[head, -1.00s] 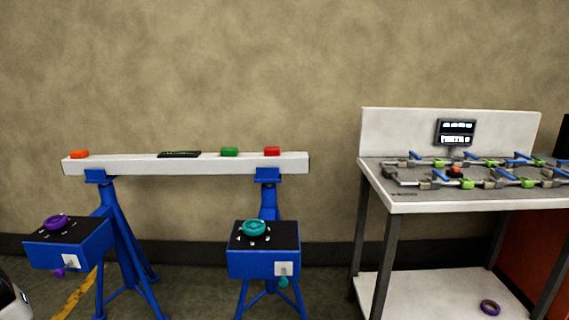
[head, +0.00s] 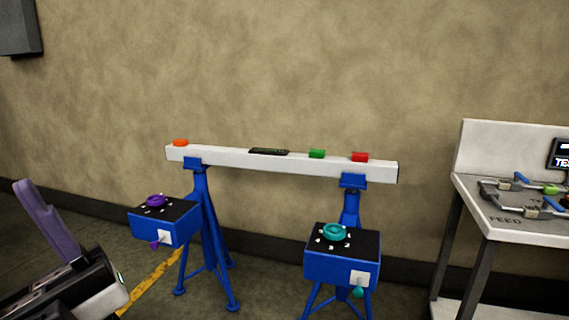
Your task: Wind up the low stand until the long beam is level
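The long white beam (head: 225,160) lies across two blue stands. In the head view its right end is drawn lower than its left; the angled view does not settle its true tilt. The left stand (head: 207,215) has a box with a purple knob (head: 156,200). The right stand (head: 350,207) has a box with a teal knob (head: 336,231) and numbers around it. A dark strip (head: 268,152) lies on the beam; its markings are too small to read. My gripper (head: 45,215) seems to show partly at lower left, apart from the stands; its opening is unclear.
A workbench (head: 510,228) with clamps stands at right. A wall stands close behind the beam. Floor is clear left of the stands.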

